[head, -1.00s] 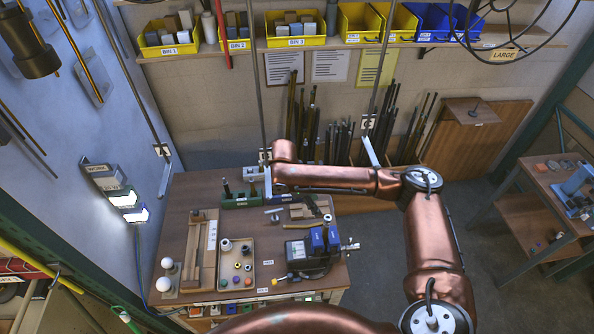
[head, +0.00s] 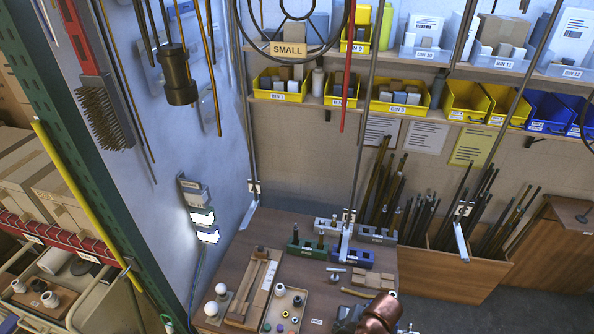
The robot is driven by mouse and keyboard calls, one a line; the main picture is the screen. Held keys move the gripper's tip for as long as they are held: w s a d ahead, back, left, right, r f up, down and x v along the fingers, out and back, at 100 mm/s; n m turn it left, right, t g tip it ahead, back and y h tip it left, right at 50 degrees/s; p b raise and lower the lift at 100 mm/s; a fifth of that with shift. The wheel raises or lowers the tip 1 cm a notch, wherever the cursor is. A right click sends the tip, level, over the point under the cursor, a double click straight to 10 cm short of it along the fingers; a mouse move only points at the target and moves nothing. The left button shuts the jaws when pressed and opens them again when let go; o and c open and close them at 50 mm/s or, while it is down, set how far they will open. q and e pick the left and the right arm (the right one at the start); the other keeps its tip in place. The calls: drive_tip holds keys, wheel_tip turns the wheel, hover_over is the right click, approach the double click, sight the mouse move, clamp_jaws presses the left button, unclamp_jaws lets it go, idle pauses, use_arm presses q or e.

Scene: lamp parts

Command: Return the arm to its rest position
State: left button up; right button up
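A copper-coloured link of one of my arms (head: 380,314) shows at the bottom edge, right of centre, in front of the workbench's near right part. Only its rounded end is in view, and I cannot tell from this which arm it is. The workbench (head: 240,258) carries a wooden fixture (head: 262,290), two white bulbs (head: 221,289), a tray of small parts (head: 268,322), a green block (head: 306,250) and a blue block (head: 353,256).
Shelves with yellow bins (head: 400,103) and blue bins (head: 548,112) run along the back wall. Dark rods stand in a wooden bin (head: 450,272) right of the bench. A brass fitting (head: 177,75) hangs at upper left. Floor at lower right (head: 510,310) is clear.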

drive_tip(key=s+d+f+n+t+h, duration=0.25)
drive_tip(key=s+d+n+h, duration=0.2)
drive_tip(key=s+d, duration=1.4)
wheel_tip(320, 180, down, 45)
drive_tip(key=n+g+y+b, duration=0.1)
drive_tip(key=g+b, duration=0.1)
drive_tip(key=b, duration=1.2)
use_arm(q)
wheel_tip(320, 180, down, 24)
drive_tip(key=s+b, duration=0.1)
drive_tip(key=b, duration=0.9)
drive_tip(key=shift+s, duration=0.2)
use_arm(e)
drive_tip(key=s+f, duration=0.9)
drive_tip(key=f, duration=0.4)
drive_tip(key=s+f+g, duration=0.1)
drive_tip(key=s+f, duration=0.9)
drive_tip(key=f, duration=0.4)
drive_tip(key=shift+s+f+n, duration=0.15)
drive_tip(key=shift+s+n, duration=0.15)
drive_tip(key=shift+n, duration=0.15)
use_arm(q)
drive_tip(key=shift+f, duration=0.1)
drive_tip(key=shift+c, duration=0.4)
use_arm(e)
drive_tip(key=shift+g+y, duration=0.25)
drive_tip(key=shift+c, duration=0.4)
